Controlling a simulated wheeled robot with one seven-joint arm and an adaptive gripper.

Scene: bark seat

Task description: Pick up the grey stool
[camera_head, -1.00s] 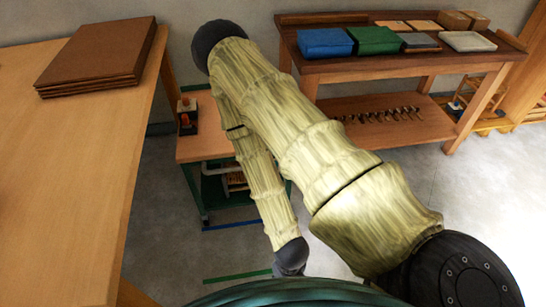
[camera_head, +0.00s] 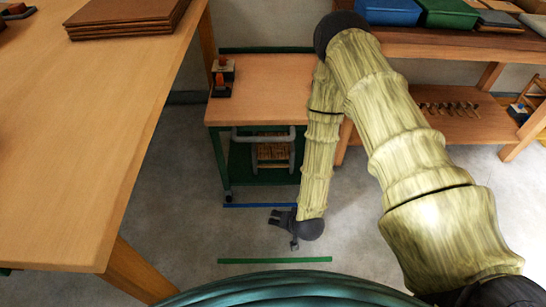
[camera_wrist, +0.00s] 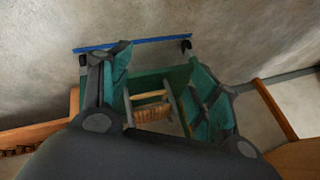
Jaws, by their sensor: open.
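The grey stool (camera_head: 264,137) is on the lower part of a green cart, under its wooden top. Its grey tubular frame shows, and a tan woven seat (camera_head: 272,153) is visible within or behind it. In the wrist view the woven seat (camera_wrist: 153,113) appears between grey uprights, beyond my fingers. My gripper (camera_head: 280,229) is open and empty, low over the floor in front of the cart. Its two teal-padded fingers (camera_wrist: 160,66) spread on either side of the stool in the wrist view, apart from it. Part of the stool is hidden in shadow.
The green cart (camera_head: 261,90) has a wooden top overhanging the stool. A large wooden table (camera_head: 80,150) stands left, a workbench (camera_head: 460,45) at the back right. Blue (camera_head: 262,205) and green (camera_head: 275,261) strips mark the floor, otherwise clear before the cart.

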